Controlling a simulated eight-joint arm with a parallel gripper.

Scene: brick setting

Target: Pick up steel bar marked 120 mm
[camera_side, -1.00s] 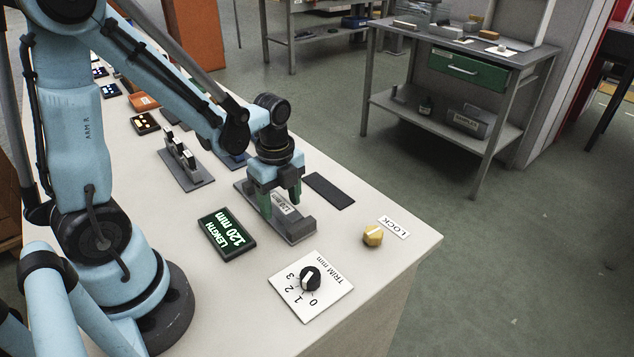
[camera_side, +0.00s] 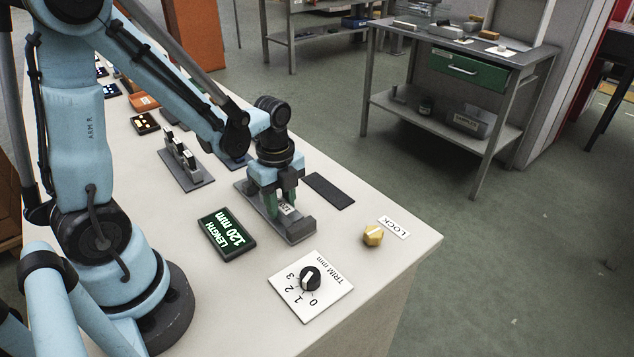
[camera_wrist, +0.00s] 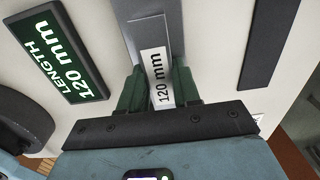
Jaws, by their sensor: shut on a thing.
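The steel bar marked 120 mm (camera_wrist: 159,78) lies between the green fingers of my gripper (camera_wrist: 160,85) in the wrist view, its white label readable. In the side view my gripper (camera_side: 278,208) points down at the grey fixture (camera_side: 300,229) and is shut on the bar. Only a small part of the bar's label (camera_side: 287,208) shows there between the fingers. The bar is at the fixture; I cannot tell whether it touches the fixture's base.
A display (camera_side: 227,234) reading LENGTH 120 mm stands left of the fixture. A trim dial (camera_side: 311,279) and a yellow LOCK knob (camera_side: 373,235) are nearer the front edge. A dark flat strip (camera_side: 329,190) lies to the right. A rack (camera_side: 186,165) with several upright pieces stands behind.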

